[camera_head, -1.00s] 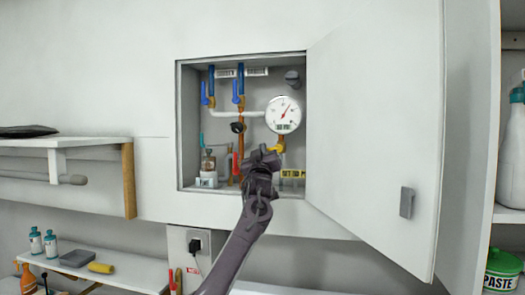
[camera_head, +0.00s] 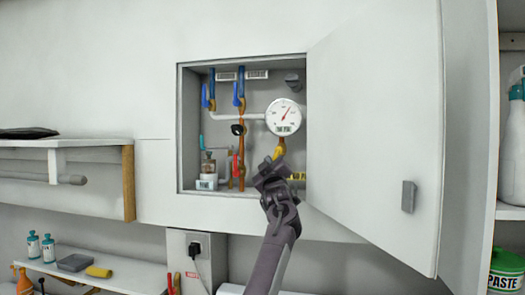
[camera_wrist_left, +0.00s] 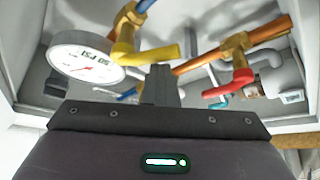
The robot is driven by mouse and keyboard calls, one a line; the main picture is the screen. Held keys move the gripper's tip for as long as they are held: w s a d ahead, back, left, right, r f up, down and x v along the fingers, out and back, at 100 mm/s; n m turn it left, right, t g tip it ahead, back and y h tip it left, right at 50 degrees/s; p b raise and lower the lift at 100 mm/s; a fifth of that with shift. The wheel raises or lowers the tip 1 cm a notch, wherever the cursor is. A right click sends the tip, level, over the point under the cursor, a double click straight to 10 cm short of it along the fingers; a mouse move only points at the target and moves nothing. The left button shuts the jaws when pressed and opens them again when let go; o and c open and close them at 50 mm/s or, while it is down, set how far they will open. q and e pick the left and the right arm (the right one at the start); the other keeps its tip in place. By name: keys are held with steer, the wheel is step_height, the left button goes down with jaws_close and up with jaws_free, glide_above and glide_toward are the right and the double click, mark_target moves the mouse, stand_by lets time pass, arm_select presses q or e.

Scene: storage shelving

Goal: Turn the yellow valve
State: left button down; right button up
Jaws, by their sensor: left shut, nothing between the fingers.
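The yellow valve (camera_head: 280,148) sits below the round pressure gauge (camera_head: 285,117) inside an open wall cabinet. My left gripper (camera_head: 272,170) is in front of the cabinet, just below the valve, and hides part of that area. In the left wrist view, the yellow valve's lever (camera_wrist_left: 150,53) reaches to the right from a brass body. The left gripper's closed fingers (camera_wrist_left: 160,72) point up close to the lever, with nothing between them. I cannot tell whether they touch it. My right gripper is not in view.
The cabinet door (camera_head: 375,130) stands open on the right. Blue valve levers (camera_head: 236,93) are at the upper left of the cabinet. A red lever (camera_wrist_left: 228,83) is right of the yellow one in the wrist view. A shelf (camera_head: 70,160) juts out at the left.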

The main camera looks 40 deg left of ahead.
arm_select(q)
steer(key=shift+w+d+f, duration=0.25)
steer(key=shift+d, duration=0.2)
steer(key=shift+w+d, duration=0.2)
steer(key=shift+d, duration=0.1)
stand_by(0.3)
steer(key=shift+s+a, duration=0.1)
